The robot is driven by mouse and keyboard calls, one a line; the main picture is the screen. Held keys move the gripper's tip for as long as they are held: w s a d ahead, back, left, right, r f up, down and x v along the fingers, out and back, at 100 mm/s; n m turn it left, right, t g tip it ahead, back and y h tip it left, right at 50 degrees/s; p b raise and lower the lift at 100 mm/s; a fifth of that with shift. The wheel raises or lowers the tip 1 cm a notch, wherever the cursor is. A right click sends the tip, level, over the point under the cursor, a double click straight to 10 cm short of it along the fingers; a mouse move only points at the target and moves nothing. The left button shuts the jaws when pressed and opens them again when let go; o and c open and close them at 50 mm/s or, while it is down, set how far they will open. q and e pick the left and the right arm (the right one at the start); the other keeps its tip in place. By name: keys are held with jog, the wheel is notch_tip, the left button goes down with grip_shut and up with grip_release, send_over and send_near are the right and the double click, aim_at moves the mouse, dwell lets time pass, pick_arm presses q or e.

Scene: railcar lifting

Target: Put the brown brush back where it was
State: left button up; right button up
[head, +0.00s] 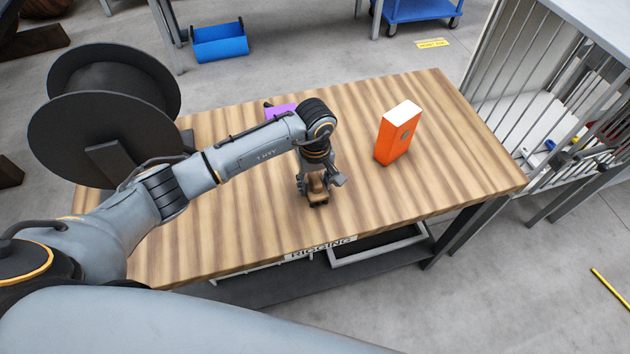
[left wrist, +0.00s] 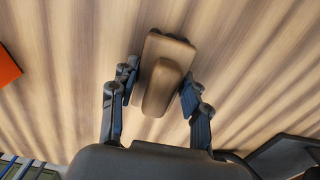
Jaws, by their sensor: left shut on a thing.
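The brown brush (head: 318,190) is at the middle of the wooden table (head: 240,225), near its front edge. My left gripper (head: 319,184) is above the brush and shut on it. In the left wrist view the brush (left wrist: 162,85) lies between the two fingers of the left gripper (left wrist: 158,92), with its handle toward the palm. The brush is at or very near the tabletop; I cannot tell whether it touches. My right gripper is not in view.
An orange box (head: 396,134) stands upright right of the brush. A purple object (head: 281,110) lies behind my left arm, partly hidden. A large black spool (head: 95,125) is at the left. A barred rack (head: 535,85) stands at the right.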

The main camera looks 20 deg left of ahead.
aim_at(315, 178)
pick_arm(q)
jog(key=shift+f, duration=0.15)
jog(key=o, duration=1.1)
jog(key=shift+r, duration=0.35)
notch_tip(315, 178, up, 10)
jog(key=shift+r+b, duration=0.25)
jog(key=shift+b, duration=0.8)
jog(key=shift+r, duration=0.6)
